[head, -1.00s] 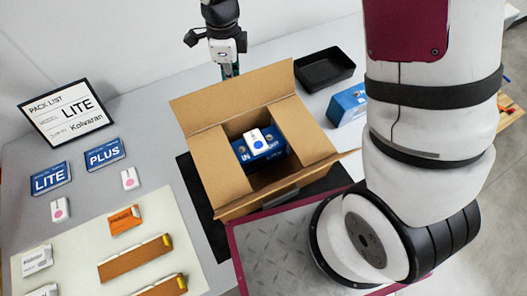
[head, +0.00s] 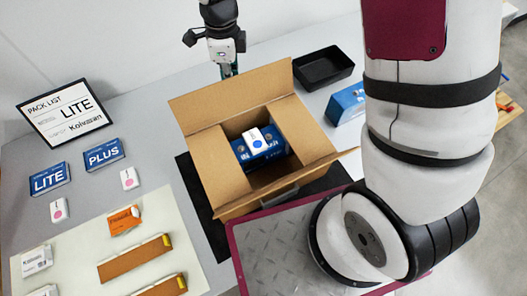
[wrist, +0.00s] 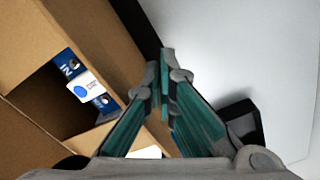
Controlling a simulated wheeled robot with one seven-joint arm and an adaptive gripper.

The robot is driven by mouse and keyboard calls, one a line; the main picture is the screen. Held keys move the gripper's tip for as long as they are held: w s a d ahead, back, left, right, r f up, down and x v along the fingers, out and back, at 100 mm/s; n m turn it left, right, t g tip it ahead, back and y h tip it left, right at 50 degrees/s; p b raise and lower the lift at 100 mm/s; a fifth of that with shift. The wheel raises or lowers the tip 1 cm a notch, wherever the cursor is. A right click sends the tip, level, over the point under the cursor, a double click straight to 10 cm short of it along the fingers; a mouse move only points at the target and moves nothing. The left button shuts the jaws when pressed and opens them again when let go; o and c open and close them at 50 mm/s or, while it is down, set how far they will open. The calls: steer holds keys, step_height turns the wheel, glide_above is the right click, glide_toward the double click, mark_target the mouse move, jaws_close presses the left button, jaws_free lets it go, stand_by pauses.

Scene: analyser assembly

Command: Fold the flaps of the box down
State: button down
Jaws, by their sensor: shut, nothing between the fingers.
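The open cardboard box (head: 232,205) stands on a dark mat, and shows at the left of the wrist view (wrist: 85,35). Its back flap (head: 235,95) stands up, leaning backward. The left flap (head: 215,165) and right flap (head: 308,132) lie inward over the sides of the opening. The front flap (head: 335,160) sticks outward at the front edge. Inside are a blue carton (head: 264,158) and a white packet with a blue dot (head: 257,139). My gripper (head: 229,71) is shut and empty, just behind the back flap, which hides the tips' surroundings. Contact cannot be told.
A black tray (head: 325,85) and a blue carton (head: 347,103) stand right of the box. A pack list sign (head: 65,115), blue LITE and PLUS cards and small packets lie left. My arm fills the right side.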

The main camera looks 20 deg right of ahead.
mark_target(237, 95)
stand_by(0.3)
steer(key=s+p, duration=0.1)
steer(key=s+r+p, duration=0.1)
steer(key=s+p, duration=0.1)
steer(key=s, duration=0.1)
steer(key=shift+s+d+r, duration=0.1)
steer(key=shift+d+r, duration=0.25)
steer(key=shift+r, duration=0.05)
steer(key=shift+s+d+r+p, duration=0.1)
steer(key=shift+s+d+p, duration=0.05)
steer(key=shift+s+p, duration=0.55)
steer(key=shift+s+d+p, duration=0.1)
steer(key=shift+s+p, duration=0.4)
steer(key=shift+s, duration=0.35)
steer(key=shift+s+d+f+p, duration=0.15)
steer(key=shift+s+f+p, duration=0.35)
steer(key=shift+s, duration=0.3)
steer(key=shift+s+d+f+p, duration=0.15)
steer(key=shift+s+f+p, duration=0.3)
steer(key=shift+s, duration=0.4)
steer(key=shift+s+d+f+p, duration=0.15)
steer(key=shift+s+f+p, duration=0.2)
steer(key=shift+s+f, duration=0.35)
steer(key=shift+s+d+f, duration=0.15)
steer(key=shift+s+f, duration=0.45)
steer(key=shift+f, duration=0.7)
